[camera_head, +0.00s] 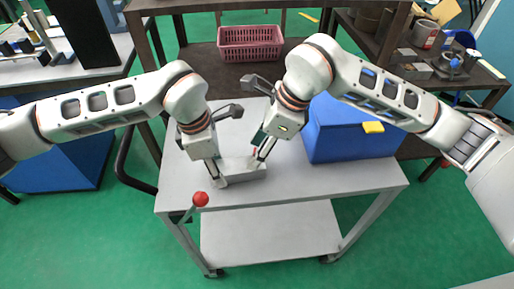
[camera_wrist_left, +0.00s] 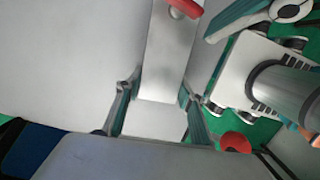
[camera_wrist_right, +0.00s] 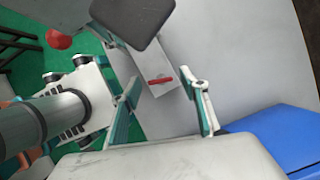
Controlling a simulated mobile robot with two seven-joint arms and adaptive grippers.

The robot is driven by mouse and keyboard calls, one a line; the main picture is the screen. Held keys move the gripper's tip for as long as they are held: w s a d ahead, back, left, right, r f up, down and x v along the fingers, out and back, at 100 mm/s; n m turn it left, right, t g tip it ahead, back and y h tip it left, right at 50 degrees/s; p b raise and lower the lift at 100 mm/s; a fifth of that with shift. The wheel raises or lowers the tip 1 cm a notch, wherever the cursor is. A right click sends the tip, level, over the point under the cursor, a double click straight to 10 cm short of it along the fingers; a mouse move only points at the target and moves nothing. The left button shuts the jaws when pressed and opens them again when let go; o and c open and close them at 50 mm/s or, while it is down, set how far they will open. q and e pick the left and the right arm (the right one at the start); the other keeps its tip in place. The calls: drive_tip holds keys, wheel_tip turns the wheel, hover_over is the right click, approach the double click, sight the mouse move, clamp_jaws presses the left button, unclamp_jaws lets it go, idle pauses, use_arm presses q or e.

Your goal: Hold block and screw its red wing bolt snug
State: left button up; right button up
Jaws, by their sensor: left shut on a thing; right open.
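The pale grey block (camera_head: 250,174) lies on the cart top in the head view. My left gripper (camera_wrist_left: 157,92) is shut on the block's near end, one finger on each side in the left wrist view, where the block (camera_wrist_left: 167,60) runs up between them. The red wing bolt (camera_wrist_left: 186,9) stands at the block's far end. In the right wrist view the red wing bolt (camera_wrist_right: 161,80) shows on the block (camera_wrist_right: 164,96). My right gripper (camera_wrist_right: 165,90) is open, its fingers apart on either side of the bolt's line of sight. I cannot tell its exact height above the bolt.
The grey cart top (camera_head: 350,178) has clear room at the front right. A blue bin (camera_head: 345,135) stands close to my right gripper. A red ball (camera_head: 201,199) is at the cart's front left edge. A pink basket (camera_head: 250,43) sits on a table behind.

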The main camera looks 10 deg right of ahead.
drive_tip(key=shift+f, duration=0.1)
drive_tip(key=c, duration=1.1)
drive_tip(key=shift+m, duration=0.3)
drive_tip(key=m+t, duration=0.1)
drive_tip(key=m, duration=0.3)
drive_tip(key=shift+s+a+t+h, duration=0.1)
drive_tip(key=shift+s+t+h, duration=0.05)
drive_tip(key=shift+t+h, duration=0.25)
drive_tip(key=shift+m+t+h, duration=0.3)
drive_tip(key=shift+m, duration=0.95)
drive_tip(key=shift+m+t+h, duration=0.3)
drive_tip(key=shift+m, duration=0.95)
